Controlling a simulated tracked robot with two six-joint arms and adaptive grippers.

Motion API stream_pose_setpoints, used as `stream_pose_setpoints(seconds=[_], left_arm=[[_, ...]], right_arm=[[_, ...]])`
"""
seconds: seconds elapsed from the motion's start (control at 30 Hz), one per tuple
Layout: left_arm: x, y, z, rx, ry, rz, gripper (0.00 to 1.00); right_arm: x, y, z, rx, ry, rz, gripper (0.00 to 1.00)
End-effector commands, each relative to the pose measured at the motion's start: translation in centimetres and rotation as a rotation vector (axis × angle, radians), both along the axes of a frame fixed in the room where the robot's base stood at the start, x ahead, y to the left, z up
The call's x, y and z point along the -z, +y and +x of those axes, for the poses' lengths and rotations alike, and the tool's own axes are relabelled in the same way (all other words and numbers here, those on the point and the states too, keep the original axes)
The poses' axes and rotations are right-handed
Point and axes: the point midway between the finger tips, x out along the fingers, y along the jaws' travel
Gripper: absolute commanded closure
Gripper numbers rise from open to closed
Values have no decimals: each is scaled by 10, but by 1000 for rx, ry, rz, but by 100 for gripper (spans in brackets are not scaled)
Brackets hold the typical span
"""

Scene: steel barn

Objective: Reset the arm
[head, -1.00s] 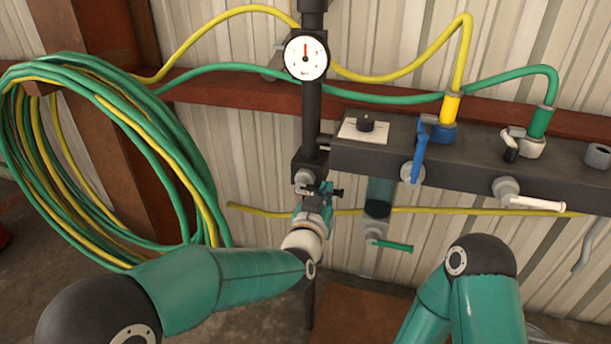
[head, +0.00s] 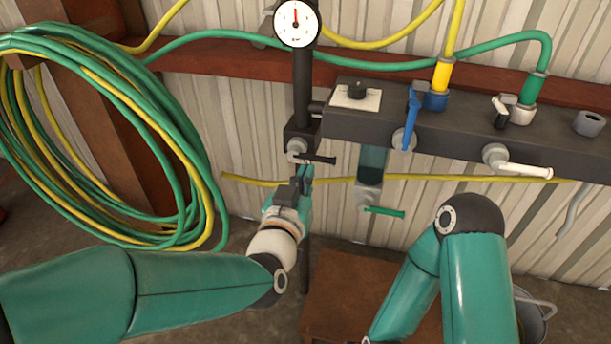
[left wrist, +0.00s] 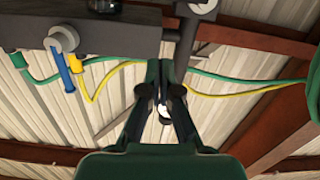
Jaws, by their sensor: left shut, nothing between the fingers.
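My left arm (head: 190,290) comes in from the left in the head view. Its gripper (head: 305,172) is shut and empty, with the fingertips just below the small black-handled valve (head: 318,159) at the foot of the gauge pipe. I cannot tell whether they touch it. In the left wrist view the shut fingers (left wrist: 160,68) point up toward the dark manifold and the wall. My right arm (head: 470,240) shows at the lower right; its gripper is out of view.
A dark manifold (head: 440,130) with a blue lever (head: 411,118), a white lever (head: 520,168) and hose fittings runs along the wall. A pressure gauge (head: 296,22) tops the pipe. A green and yellow hose coil (head: 140,110) hangs left. A bucket (head: 535,315) stands lower right.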

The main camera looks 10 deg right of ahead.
Motion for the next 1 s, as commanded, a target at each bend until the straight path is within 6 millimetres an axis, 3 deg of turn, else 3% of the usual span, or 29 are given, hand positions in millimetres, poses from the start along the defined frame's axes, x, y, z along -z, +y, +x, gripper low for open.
stream_pose_setpoints(seconds=[0.47, 0.57, 0.67, 0.77, 0.87, 1.0], left_arm=[[0, 0, 0, 1, 0, 0, 100], [3, 8, 6, -17, 6, 0, 100], [19, 29, 20, -60, 34, 8, 100], [53, 63, 40, -128, 91, 27, 100], [105, 108, 54, -202, 181, 62, 100], [194, 168, 49, -272, 363, 119, 100]], right_arm=[[0, 0, 0, 0, 0, 0, 60], [0, 0, 0, 0, 0, 0, 60], [0, 0, 0, 0, 0, 0, 60], [0, 0, 0, 0, 0, 0, 60], [0, 0, 0, 0, 0, 0, 60], [0, 0, 0, 0, 0, 0, 60]])
